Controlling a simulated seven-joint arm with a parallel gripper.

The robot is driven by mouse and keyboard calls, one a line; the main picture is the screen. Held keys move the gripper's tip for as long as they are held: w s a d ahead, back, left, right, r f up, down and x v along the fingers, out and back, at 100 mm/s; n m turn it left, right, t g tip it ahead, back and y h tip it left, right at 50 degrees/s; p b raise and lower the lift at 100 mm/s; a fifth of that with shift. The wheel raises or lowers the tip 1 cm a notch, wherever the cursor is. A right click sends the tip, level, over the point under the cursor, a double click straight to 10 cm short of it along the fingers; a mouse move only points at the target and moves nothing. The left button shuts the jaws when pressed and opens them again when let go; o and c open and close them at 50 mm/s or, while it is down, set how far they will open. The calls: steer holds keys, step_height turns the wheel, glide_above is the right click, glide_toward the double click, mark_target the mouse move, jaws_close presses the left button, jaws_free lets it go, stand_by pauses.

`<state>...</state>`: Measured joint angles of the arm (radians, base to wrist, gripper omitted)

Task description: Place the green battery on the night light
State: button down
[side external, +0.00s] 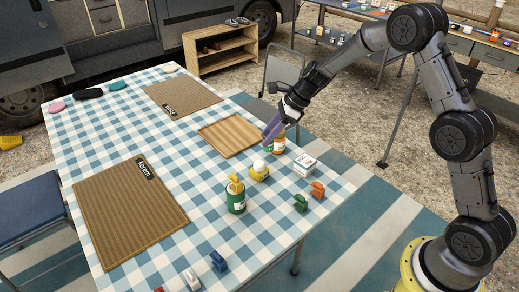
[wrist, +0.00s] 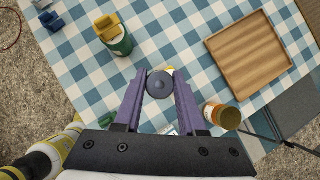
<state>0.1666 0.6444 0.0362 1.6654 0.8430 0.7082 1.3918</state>
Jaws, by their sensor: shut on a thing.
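My gripper (side external: 269,138) has purple fingers and points down over the right part of the table. In the wrist view, my gripper (wrist: 160,82) is shut on a round, dark grey-ended cylinder, the battery (wrist: 160,84), seen end-on. A bit of green, seemingly the battery's side (side external: 268,149), shows below the fingertips in the side view. The night light (side external: 259,173), a yellow base with a white dome, stands upright on the cloth just below and left of the fingertips. In the wrist view the battery and fingers hide most of it. The battery appears apart from it.
Green (side external: 300,203) and orange (side external: 317,190) clips lie in front. A wooden tray (side external: 230,135) lies behind.

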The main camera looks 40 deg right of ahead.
steer(key=w+f, duration=0.4)
steer(key=f, duration=0.1)
steer(key=shift+a, duration=0.1)
steer(key=shift+f, duration=1.5)
steer(key=shift+f, duration=0.15)
steer(key=shift+c, duration=2.4)
jaws_free()
